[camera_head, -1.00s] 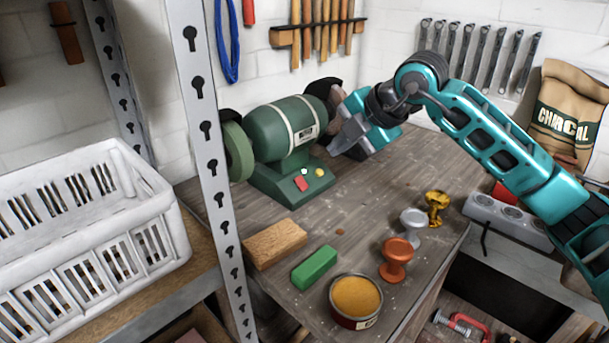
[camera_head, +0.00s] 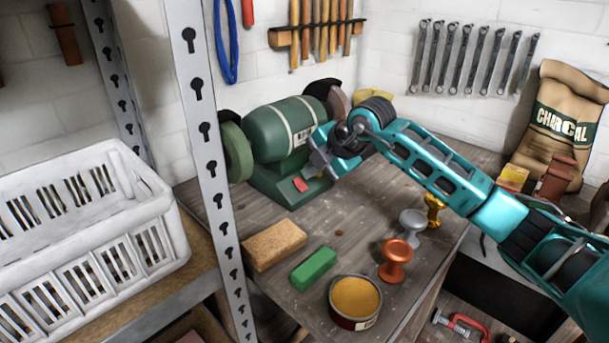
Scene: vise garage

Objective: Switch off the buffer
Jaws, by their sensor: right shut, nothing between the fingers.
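The green buffer (camera_head: 277,132) stands on the wooden bench at the back, with a round green wheel (camera_head: 236,152) on its left end and a dark guard on its right end. A red switch (camera_head: 300,185) shows on the front of its base. My right gripper (camera_head: 313,172) is shut and empty, right at the front of the base, close to the red switch. I cannot tell whether it touches. The yellow button beside the switch is hidden behind the gripper. My left gripper is not in view.
A grey perforated shelf post (camera_head: 205,130) rises left of the buffer, beside a white basket (camera_head: 85,225). On the bench front lie a brown block (camera_head: 275,245), a green bar (camera_head: 314,268), a tin (camera_head: 355,300) and copper (camera_head: 396,258), silver and gold knobs.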

